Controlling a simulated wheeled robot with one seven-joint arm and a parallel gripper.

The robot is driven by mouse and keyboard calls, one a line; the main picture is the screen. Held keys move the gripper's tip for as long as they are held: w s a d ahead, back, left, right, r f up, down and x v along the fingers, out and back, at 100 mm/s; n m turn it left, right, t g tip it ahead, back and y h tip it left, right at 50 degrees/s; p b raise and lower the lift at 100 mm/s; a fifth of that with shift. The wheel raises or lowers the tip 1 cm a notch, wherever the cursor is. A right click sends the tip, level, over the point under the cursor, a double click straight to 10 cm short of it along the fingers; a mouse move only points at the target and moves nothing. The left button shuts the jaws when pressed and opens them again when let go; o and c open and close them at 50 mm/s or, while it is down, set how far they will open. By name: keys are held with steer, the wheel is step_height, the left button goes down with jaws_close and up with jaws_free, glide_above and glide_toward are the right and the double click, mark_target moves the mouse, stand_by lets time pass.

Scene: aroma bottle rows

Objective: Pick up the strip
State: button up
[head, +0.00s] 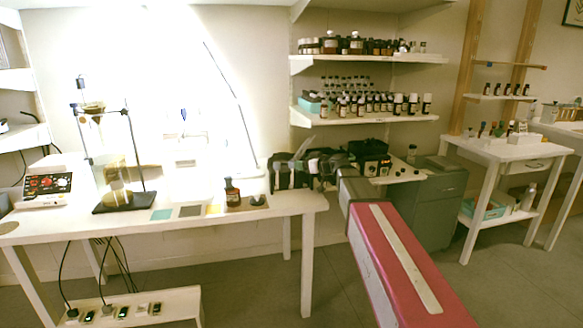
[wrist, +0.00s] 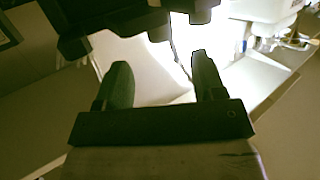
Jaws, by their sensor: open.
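I cannot make out a strip for certain in either view. My gripper (wrist: 158,68) is open in the wrist view, with two dark fingers apart and nothing held between them. Behind the fingers is a bright, washed-out area. In the head view my arm reaches away from me, and its dark end is near the right end of the long white table (head: 120,232). A brown bottle (head: 232,192) stands on that table, left of my arm's end. A small dark round dish (head: 257,201) lies right of the bottle.
Flat teal (head: 161,214) and grey (head: 190,211) pieces lie left of the bottle. A glass apparatus on a dark stand (head: 124,202) and a control box (head: 47,187) are farther left. Bottle rows fill the wall shelves (head: 366,120). A grey cabinet (head: 432,205) stands right.

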steer(key=x, duration=0.6)
steer(key=shift+w+a+f, duration=0.1)
steer(key=shift+a+f, duration=0.05)
steer(key=shift+f, duration=0.1)
steer(key=c, duration=0.8)
